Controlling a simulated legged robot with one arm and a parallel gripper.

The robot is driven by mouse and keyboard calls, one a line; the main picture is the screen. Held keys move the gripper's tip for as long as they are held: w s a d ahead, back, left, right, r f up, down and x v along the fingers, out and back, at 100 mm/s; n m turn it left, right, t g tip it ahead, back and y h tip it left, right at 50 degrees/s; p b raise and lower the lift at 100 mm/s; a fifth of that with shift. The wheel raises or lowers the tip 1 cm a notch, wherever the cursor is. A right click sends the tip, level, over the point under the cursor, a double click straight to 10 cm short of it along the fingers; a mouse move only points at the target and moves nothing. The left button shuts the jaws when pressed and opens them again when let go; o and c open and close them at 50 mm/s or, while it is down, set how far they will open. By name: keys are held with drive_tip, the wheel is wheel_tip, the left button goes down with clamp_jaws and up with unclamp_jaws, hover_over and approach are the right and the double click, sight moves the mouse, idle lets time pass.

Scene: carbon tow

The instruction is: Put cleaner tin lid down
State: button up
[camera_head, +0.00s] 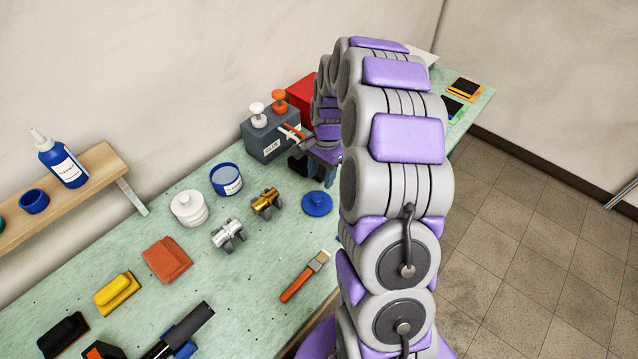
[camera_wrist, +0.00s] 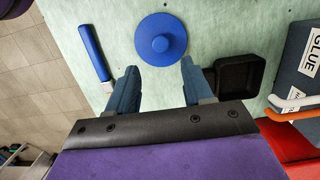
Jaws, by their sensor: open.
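The cleaner tin lid, a round blue disc with a knob (camera_head: 317,203), lies flat on the green bench. It also shows in the wrist view (camera_wrist: 161,39), just beyond my fingertips. The open blue tin (camera_head: 226,180) with a white label stands to its left in the head view, its top uncovered. My gripper (camera_wrist: 157,82) is open and empty, its two blue fingers apart with bare bench between them, and the lid is clear of both. In the head view my gripper (camera_head: 311,170) is partly hidden behind my own arm.
A grey glue box (camera_head: 270,145) with two pumps stands behind my gripper. A small black tray (camera_wrist: 240,75) sits right of the fingers. A white pot (camera_head: 189,208), silver and gold clamped cylinders, and an orange-handled brush (camera_head: 305,276) surround the lid.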

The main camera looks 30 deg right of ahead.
drive_tip(key=s+a+r+n, duration=0.6)
drive_tip(key=s+a+r, duration=0.45)
drive_tip(key=r, duration=0.25)
drive_tip(key=s+a+r+n, duration=0.1)
drive_tip(key=s+n, duration=0.3)
drive_tip(key=s, duration=0.7)
drive_tip(key=s+a+r+n+g+h, duration=0.1)
drive_tip(key=s+a+n, duration=0.3)
drive_tip(key=s, duration=0.7)
drive_tip(key=shift+s+r+h+p, duration=0.15)
drive_tip(key=shift+r+h+p, duration=0.15)
drive_tip(key=shift+r, duration=0.1)
